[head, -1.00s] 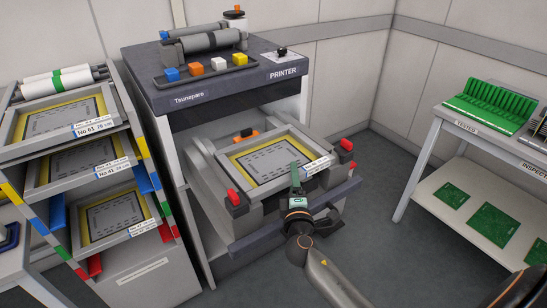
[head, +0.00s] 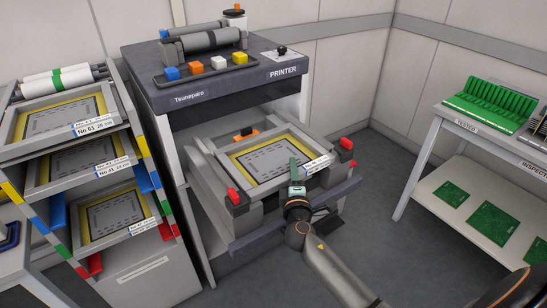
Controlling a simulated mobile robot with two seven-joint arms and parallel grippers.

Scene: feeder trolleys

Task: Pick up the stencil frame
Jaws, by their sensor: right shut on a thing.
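A stencil frame (head: 229,158) with a grey rim, yellow border and grey perforated sheet lies in the printer's pulled-out bay. My right gripper (head: 295,180) is at its front edge, beside the white label, and is shut on the frame's front rim. The fingertips are partly hidden by the gripper body. The frame sits between the red-tipped clamps (head: 234,196) of the bay. More stencil frames lie in the rack at left: a top one (head: 60,123), a middle one (head: 80,160) and a lower one (head: 115,215). My left gripper is not in view.
The printer (head: 200,95) has a roller tray with coloured blocks on top. The rack (head: 150,270) stands close on its left. A table (head: 470,140) with green boards stands at right. Grey floor (head: 375,190) is free between printer and table.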

